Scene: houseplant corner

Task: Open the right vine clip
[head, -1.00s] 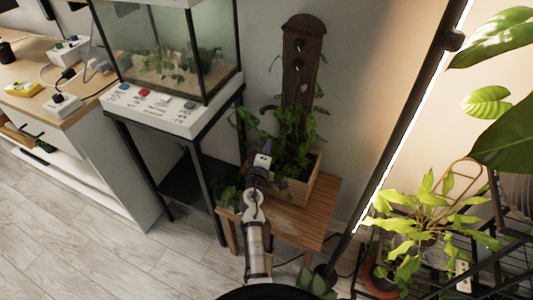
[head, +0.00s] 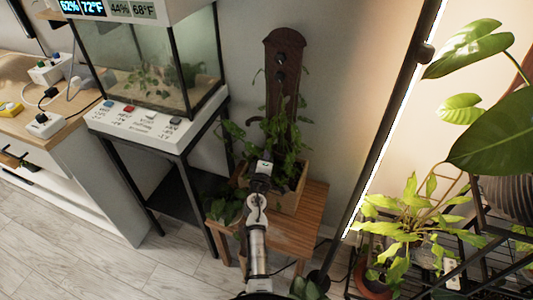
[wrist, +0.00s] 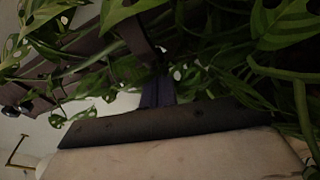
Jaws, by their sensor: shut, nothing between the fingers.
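A dark brown support board (head: 284,92) stands upright in a wooden planter (head: 290,196), with a leafy vine (head: 285,140) around its lower part. Two dark round fittings, the upper one (head: 279,58) clear to see, sit on the board above the leaves. I cannot make out the right vine clip for certain; leaves cover the lower board. My gripper (head: 264,164) is shut at the front left of the planter, its tips partly lost against leaves. In the wrist view the board (wrist: 85,45) lies slanted behind leaves, close to the camera.
The planter stands on a slatted wooden stool (head: 312,215). A glass terrarium (head: 150,65) on a black stand is to the left. A black pole (head: 392,120) with a light strip and a leafy potted plant (head: 400,215) are to the right.

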